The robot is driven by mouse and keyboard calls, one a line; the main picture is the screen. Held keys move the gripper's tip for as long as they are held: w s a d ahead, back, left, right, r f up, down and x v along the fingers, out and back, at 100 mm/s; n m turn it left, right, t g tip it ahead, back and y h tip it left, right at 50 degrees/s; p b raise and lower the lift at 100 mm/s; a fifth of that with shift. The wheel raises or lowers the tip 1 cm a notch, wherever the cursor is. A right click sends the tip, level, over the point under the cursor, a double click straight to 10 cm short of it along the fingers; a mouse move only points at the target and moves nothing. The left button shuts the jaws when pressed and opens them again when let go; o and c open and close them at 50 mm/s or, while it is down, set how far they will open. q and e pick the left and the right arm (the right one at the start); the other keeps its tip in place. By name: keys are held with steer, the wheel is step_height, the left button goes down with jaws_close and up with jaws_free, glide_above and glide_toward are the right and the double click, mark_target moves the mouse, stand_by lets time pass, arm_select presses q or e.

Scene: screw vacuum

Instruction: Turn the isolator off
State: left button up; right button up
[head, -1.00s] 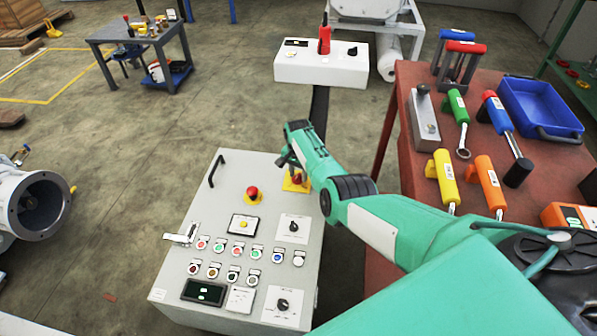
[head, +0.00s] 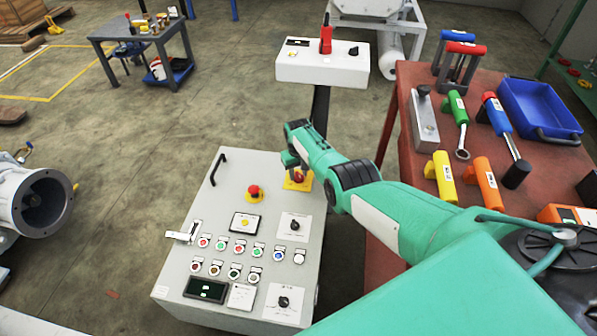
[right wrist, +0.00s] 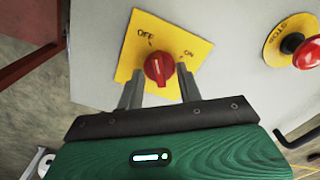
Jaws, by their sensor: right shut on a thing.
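The isolator is a red rotary knob (right wrist: 159,69) on a yellow plate (right wrist: 135,55) marked OFF and ON. In the right wrist view its pale mark points up, nearer OFF than ON. In the head view the red knob (head: 298,177) and its yellow plate (head: 297,186) sit at the upper right of the grey control panel (head: 225,195). My right gripper (right wrist: 160,88) has its two fingers on either side of the knob and is shut on it. The finger contact is partly hidden in the head view. My left gripper is not in view.
A red emergency stop button (head: 253,191) on a yellow base sits left of the isolator, with several buttons and two black selector knobs below. A black handle (head: 217,169) is on the panel's left. The red table (head: 405,150) with tools stands on the right.

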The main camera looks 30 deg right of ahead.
steer(key=shift+n, duration=0.9)
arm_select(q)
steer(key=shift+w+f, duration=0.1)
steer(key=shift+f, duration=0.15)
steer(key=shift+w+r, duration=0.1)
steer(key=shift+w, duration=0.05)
arm_select(e)
steer(key=shift+n, duration=0.4)
steer(key=o, duration=1)
steer(key=shift+c, duration=0.2)
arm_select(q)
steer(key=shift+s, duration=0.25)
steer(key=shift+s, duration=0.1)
arm_select(e)
steer(key=shift+r, duration=0.1)
